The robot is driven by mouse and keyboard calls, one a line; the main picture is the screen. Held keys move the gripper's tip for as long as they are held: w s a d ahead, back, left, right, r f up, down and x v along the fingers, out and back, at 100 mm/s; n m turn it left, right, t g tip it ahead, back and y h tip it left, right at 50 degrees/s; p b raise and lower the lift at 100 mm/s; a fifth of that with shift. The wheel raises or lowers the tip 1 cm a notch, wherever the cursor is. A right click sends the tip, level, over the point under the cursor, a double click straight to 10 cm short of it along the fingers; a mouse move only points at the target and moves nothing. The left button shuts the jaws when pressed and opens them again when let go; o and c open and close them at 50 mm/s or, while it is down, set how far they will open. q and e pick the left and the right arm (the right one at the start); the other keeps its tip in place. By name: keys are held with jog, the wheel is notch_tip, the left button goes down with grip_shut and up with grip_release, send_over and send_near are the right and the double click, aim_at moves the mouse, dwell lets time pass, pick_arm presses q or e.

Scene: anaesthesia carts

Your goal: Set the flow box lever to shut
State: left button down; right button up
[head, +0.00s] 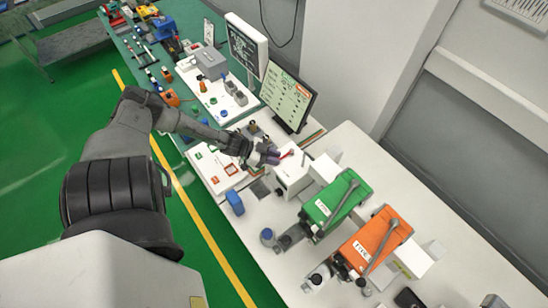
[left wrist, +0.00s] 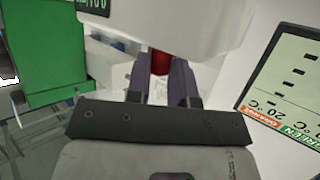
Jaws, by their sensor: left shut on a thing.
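The flow box (head: 292,180) is a white box on the bench, left of the green unit. A red lever (head: 288,154) shows at its upper left edge. My left gripper (head: 270,157) reaches in from the left and is shut at the lever. In the left wrist view, the red lever (left wrist: 160,62) stands between the two fingers of my left gripper (left wrist: 161,80), below a large white body (left wrist: 195,20). The fingers hide part of the lever, and its exact setting is hard to tell. My right gripper is not in view.
A green unit (head: 336,200) and an orange unit (head: 374,240) with grey bars stand to the right. A monitor (head: 287,97) stands just behind. The bench is free at the back right.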

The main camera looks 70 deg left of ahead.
pick_arm(q)
jog(key=shift+f, duration=0.15)
jog(key=c, duration=1.4)
grip_release()
jog(key=shift+d, duration=0.1)
jog(key=shift+o, duration=0.9)
jog(key=shift+w+d, duration=0.1)
jog(key=shift+w, duration=0.1)
jog(key=shift+o, duration=1.1)
jog(key=shift+s, duration=0.1)
jog(key=shift+s+r, duration=0.2)
jog(key=p+v, duration=0.3)
jog(key=v, duration=1)
jog(key=shift+a, duration=0.25)
